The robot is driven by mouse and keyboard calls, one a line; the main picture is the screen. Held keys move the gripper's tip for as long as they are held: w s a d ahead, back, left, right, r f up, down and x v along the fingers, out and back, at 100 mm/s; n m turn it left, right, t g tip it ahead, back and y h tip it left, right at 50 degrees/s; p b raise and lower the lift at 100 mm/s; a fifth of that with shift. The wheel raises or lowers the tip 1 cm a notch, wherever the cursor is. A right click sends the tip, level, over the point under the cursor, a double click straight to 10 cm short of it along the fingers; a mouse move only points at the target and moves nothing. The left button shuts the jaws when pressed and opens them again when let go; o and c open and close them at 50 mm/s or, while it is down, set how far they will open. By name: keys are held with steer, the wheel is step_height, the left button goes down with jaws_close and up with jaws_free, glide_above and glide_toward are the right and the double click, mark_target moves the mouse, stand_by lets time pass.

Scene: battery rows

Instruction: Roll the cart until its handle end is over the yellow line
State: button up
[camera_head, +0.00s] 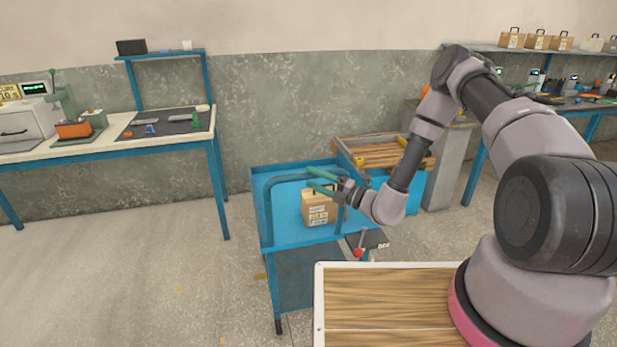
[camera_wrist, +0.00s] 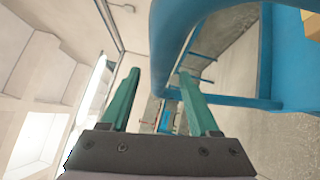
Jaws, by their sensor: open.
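My gripper (camera_head: 308,176) has green fingers and is open at the handle's top bar. In the wrist view the handle tube (camera_wrist: 172,45) shows large, between and beyond the open fingertips (camera_wrist: 160,80); I cannot tell whether they touch it. A small yellowish mark (camera_head: 260,276) lies on the floor left of the cart; I cannot tell whether it is the yellow line.
A workbench (camera_head: 110,146) with blue legs stands along the wall at left. Another bench (camera_head: 575,107) is at back right, partly behind my arm. A wood-topped surface (camera_head: 390,300) is close in front. The floor (camera_head: 120,270) left of the cart is clear.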

steer(key=shift+x, duration=1.2)
jaws_close()
stand_by(0.6)
